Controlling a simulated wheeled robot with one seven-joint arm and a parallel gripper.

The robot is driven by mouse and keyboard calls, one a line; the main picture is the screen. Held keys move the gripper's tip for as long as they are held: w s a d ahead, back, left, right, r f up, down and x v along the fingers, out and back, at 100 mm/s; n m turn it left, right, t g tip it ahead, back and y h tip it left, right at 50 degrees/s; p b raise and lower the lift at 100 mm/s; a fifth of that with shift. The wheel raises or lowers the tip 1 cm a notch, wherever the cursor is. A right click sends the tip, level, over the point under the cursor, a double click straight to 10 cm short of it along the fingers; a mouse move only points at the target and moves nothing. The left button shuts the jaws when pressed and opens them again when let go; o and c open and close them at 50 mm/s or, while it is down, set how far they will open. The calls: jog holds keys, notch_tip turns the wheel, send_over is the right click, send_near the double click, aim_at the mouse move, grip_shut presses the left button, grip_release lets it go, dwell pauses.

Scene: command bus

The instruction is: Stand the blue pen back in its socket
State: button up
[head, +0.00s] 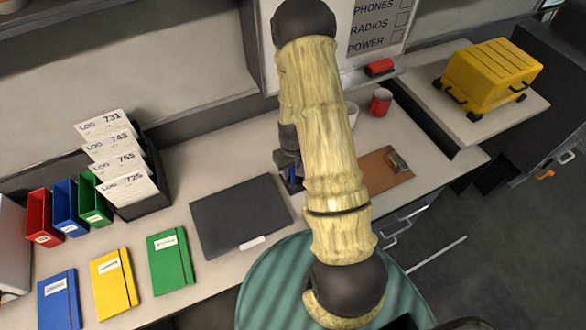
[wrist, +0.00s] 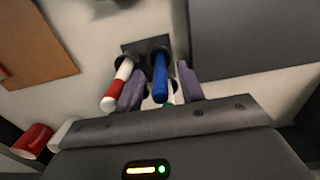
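The blue pen (wrist: 160,78) is in the wrist view, its lower end at the dark pen holder (wrist: 130,48) and its other end toward my camera. It looks seated in a socket, but how deep I cannot tell. My gripper (wrist: 160,80) is open, with one finger on each side of the blue pen and gaps showing. A red-and-white pen (wrist: 117,88) stands just outside the left finger. A green-tipped pen (wrist: 170,98) is partly hidden by my gripper. In the head view my arm hides most of the holder.
In the head view a dark flat pad (head: 240,215) lies left of my arm and a brown clipboard (head: 383,172) right of it. Notebooks and a card rack (head: 148,205) fill the left desk.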

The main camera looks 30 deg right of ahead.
notch_tip(320, 180, up, 17)
jog(key=b, duration=0.2)
jog(key=shift+r, duration=0.2)
dwell(0.5)
dwell(0.8)
jog(key=s+a+r+t, duration=0.2)
jog(key=s+a+r, duration=0.2)
jog(key=s+a, duration=0.5)
jog(key=shift+s+r+t, duration=0.3)
jog(key=shift+s, duration=0.35)
